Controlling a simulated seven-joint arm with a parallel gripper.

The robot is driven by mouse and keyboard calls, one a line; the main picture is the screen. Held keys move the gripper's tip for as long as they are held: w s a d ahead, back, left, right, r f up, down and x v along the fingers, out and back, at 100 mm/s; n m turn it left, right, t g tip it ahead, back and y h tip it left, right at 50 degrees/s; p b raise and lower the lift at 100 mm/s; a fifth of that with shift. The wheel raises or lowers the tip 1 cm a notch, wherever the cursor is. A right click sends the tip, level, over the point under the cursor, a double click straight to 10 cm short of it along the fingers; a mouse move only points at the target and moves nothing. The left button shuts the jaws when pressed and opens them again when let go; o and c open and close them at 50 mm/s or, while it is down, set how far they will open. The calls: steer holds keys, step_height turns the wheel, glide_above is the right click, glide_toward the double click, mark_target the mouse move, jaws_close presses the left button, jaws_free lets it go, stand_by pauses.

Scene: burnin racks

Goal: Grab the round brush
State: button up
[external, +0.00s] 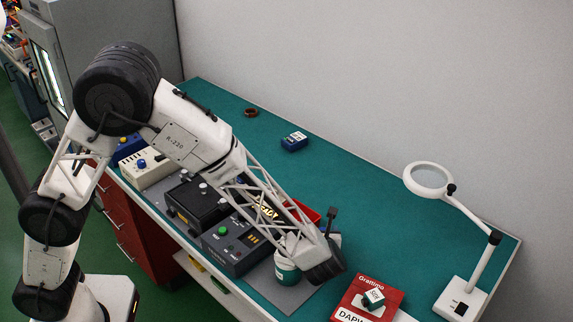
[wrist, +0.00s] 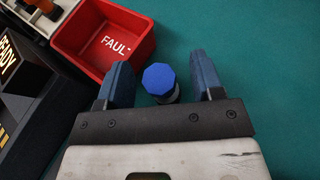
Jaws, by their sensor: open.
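In the wrist view my gripper (wrist: 162,66) is open, with one blue finger on each side of a small upright object with a flat blue eight-sided top (wrist: 158,78) and a pale body. There are gaps on both sides, and it does not look gripped. I cannot tell from this top view whether it is the round brush; no bristles show. In the external view the end of my arm is low over the near part of the bench, and my fingers and this object cannot be made out.
A red bin (wrist: 62,42) marked "FAUL" stands close by the left finger. A black device (wrist: 12,60) with "READY" is farther left.

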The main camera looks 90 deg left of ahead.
stand_by(0.5)
steer(key=c, duration=1)
steer(key=shift+r, duration=0.1)
steer(key=shift+r, duration=4.9)
